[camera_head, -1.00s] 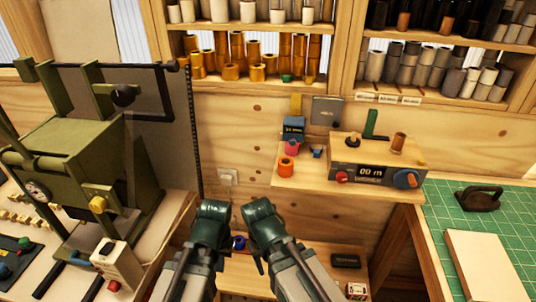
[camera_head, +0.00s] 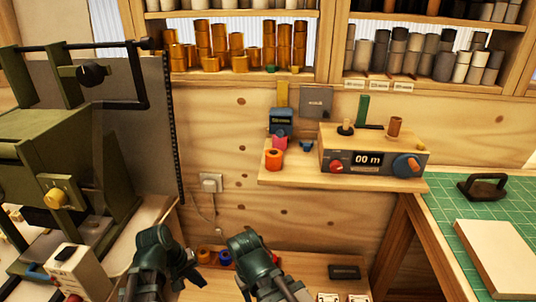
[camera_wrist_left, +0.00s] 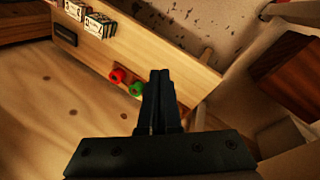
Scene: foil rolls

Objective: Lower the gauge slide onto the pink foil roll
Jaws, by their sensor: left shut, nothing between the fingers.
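A pink roll (camera_head: 279,143) sits at the left of the wall shelf, partly hidden behind an orange roll (camera_head: 273,159). A green upright piece (camera_head: 362,109) stands behind the counter box (camera_head: 372,162) that reads "00 m"; I cannot tell whether it is the gauge slide. My left gripper (camera_head: 196,279) is below and left of the wall shelf, apart from both rolls. In the left wrist view its black fingers (camera_wrist_left: 160,100) are together and empty. My right gripper (camera_head: 243,289) is low in the picture, its fingers mostly hidden behind its own wrist.
Small coloured rolls (camera_head: 204,253) stand on a low shelf behind my grippers. Green and red rolls also show in the left wrist view (camera_wrist_left: 117,75). A green machine (camera_head: 70,170) stands at the left. A green mat (camera_head: 510,220) with a dark iron (camera_head: 484,186) lies at the right.

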